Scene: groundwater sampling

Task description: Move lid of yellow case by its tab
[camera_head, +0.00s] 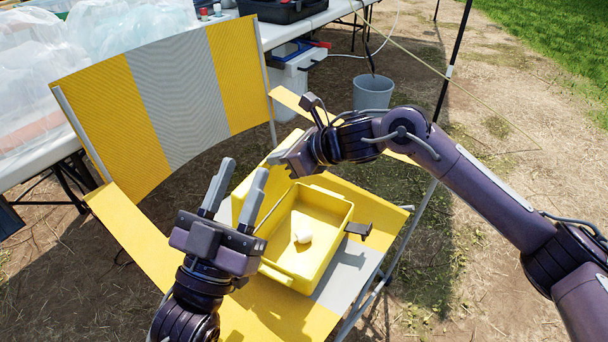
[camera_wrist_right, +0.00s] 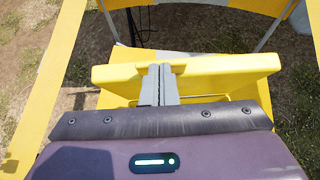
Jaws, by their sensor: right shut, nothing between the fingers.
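The yellow case (camera_head: 330,205) stands open on the chair seat, with a small white object (camera_head: 304,235) inside. Its yellow lid (camera_head: 274,182) stands raised at the case's back left side. The lid also shows as a yellow panel in the right wrist view (camera_wrist_right: 222,67). My right gripper (camera_head: 284,160) is at the upper part of the lid. Its fingers (camera_wrist_right: 158,84) are shut together, with nothing between them, against or just over the panel. I cannot tell whether they touch it. The lid's tab is not clearly visible. My left gripper (camera_head: 243,177) is open and empty, in front of the lid.
The case rests on a yellow and grey folding chair (camera_head: 175,105). A dark bracket-like piece (camera_head: 358,230) sits at the case's right side. A grey bucket (camera_head: 373,92) stands on the ground behind. Tables with bags and boxes are at the back left. Open ground lies to the right.

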